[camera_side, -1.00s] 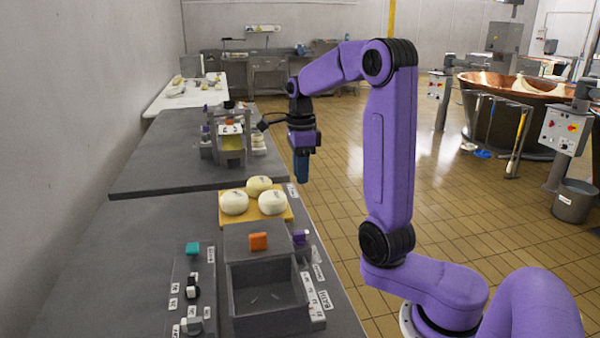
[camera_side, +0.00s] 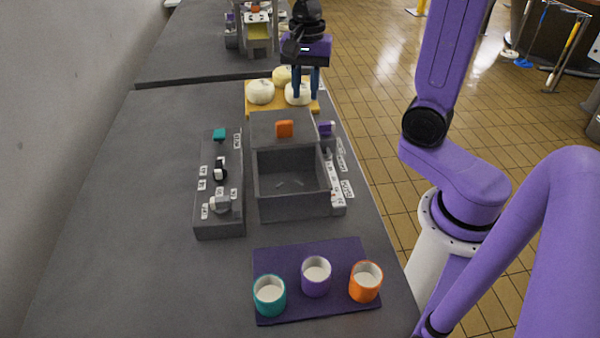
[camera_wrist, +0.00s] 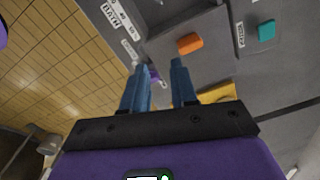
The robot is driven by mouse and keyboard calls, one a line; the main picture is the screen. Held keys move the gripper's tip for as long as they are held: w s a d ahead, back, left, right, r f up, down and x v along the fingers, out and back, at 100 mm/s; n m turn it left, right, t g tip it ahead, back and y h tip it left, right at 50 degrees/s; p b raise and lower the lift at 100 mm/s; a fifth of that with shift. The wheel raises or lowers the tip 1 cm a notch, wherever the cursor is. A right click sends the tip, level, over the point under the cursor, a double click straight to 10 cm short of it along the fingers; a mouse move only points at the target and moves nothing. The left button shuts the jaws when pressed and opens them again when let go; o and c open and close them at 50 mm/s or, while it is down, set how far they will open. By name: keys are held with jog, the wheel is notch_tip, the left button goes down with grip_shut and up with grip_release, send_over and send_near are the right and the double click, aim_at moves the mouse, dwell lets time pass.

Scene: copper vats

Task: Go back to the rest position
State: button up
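My gripper (camera_side: 306,93) is open and empty, its two blue fingers pointing down with a gap between them. In the side view it overlaps the right cheese on the yellow board; whether it is above or in front of it is hard to tell. In the wrist view the fingers (camera_wrist: 158,85) stand apart, with a purple block (camera_wrist: 153,73) showing beyond the gap. No rest position is marked in the frames.
Three pale cheeses (camera_side: 260,92) sit on the yellow board (camera_side: 270,106). Nearer are an open grey box (camera_side: 262,205), an orange block (camera_side: 285,128), a grey panel with knobs (camera_side: 220,229), and teal (camera_side: 270,306), purple (camera_side: 316,289) and orange (camera_side: 365,295) cups on a purple mat (camera_side: 318,247).

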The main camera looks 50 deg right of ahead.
jog(key=s+a+f+n, duration=0.2)
jog(key=s+a+n, duration=0.1)
jog(key=s+n, duration=0.7)
jog(key=s+a+f+n, duration=0.2)
jog(key=s+a+n, duration=0.2)
jog(key=s+n, duration=0.7)
jog(key=n, duration=0.4)
jog(key=shift+s, duration=0.3)
